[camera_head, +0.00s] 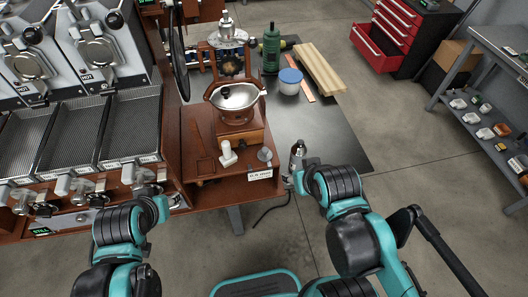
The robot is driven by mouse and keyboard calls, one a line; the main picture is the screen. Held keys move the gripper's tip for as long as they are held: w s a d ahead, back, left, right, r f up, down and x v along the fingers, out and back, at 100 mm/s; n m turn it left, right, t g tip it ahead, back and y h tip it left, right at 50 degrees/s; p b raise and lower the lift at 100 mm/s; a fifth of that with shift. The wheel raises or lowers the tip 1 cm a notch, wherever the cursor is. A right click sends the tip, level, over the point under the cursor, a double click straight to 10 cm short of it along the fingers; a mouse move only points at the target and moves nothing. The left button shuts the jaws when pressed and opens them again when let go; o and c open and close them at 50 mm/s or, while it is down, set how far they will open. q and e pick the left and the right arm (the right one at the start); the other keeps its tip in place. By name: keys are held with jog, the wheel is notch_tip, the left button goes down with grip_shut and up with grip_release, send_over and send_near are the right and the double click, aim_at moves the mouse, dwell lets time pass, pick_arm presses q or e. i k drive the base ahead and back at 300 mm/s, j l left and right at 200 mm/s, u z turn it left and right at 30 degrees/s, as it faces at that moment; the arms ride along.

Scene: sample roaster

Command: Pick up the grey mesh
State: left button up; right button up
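I cannot tell for sure which thing is the grey mesh. A small grey round piece (264,154) lies at the front right of the brown wooden stand, too small to show its texture. Grey perforated trays (73,131) sit in the roaster bench at left. My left gripper (150,182) is at the front edge of the bench, below the trays. My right gripper (301,166) is right of the small grey piece and apart from it, beside a small silver and dark upright item (297,150). The fingers of both grippers are too small and partly hidden to read.
A blue-lidded tub (289,81), green bottle (271,48) and wooden boards (320,68) are behind. The dark tabletop (335,130) at right is clear.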

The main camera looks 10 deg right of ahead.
aim_at(265, 154)
jog(key=i+z, duration=0.1)
jog(key=z, duration=0.3)
jog(key=i+j+z, duration=0.1)
jog(key=z, duration=0.25)
jog(key=i+j+z, duration=0.1)
jog(key=z, duration=0.3)
